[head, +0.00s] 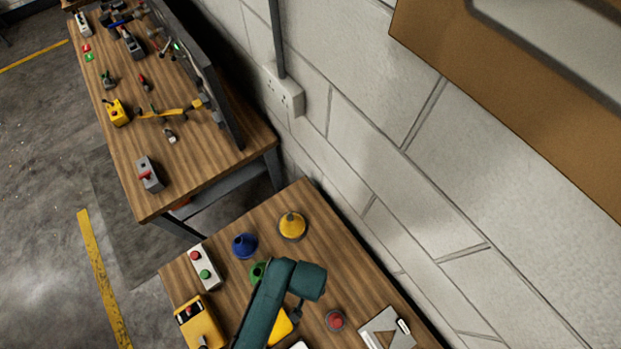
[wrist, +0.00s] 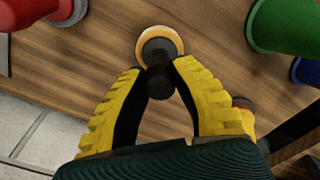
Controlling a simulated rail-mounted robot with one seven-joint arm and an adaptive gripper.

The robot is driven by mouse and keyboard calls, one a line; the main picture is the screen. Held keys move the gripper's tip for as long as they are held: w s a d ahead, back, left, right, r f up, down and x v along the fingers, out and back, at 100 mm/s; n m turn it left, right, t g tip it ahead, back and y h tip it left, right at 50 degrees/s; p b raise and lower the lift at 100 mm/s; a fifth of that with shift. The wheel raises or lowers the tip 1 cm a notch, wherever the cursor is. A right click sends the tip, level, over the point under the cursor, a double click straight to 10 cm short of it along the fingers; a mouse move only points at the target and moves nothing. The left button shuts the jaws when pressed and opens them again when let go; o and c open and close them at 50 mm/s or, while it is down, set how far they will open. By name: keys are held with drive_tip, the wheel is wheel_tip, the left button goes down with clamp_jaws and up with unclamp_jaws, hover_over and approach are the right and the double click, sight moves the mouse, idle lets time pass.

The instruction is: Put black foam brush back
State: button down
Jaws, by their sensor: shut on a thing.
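In the wrist view, my gripper (wrist: 158,72) has yellow ribbed fingers with black inner pads. It is shut on a black piece with a narrow stem and round end, which I take for the black foam brush (wrist: 160,84). An orange-rimmed round disc (wrist: 146,36) shows at the far end of the black piece, against the wood. I cannot tell whether the disc is part of it or a holder under it. In the head view, my teal arm reaches over the near table, and the held piece is not clearly visible there.
The near wooden table (head: 320,255) bears a blue funnel-shaped item (head: 244,246), a yellow one (head: 292,225), a green one (head: 258,271), a red button (head: 335,320) and a two-button box (head: 205,267). A green cone (wrist: 285,25) and a red item (wrist: 30,12) flank my gripper. A wall borders the table.

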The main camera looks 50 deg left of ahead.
drive_tip(key=shift+f, duration=0.1)
drive_tip(key=c, duration=1)
unclamp_jaws()
drive_tip(key=shift+o, duration=0.2)
wheel_tip(320, 180, up, 12)
drive_tip(key=shift+s, duration=0.2)
drive_tip(key=shift+d, duration=0.1)
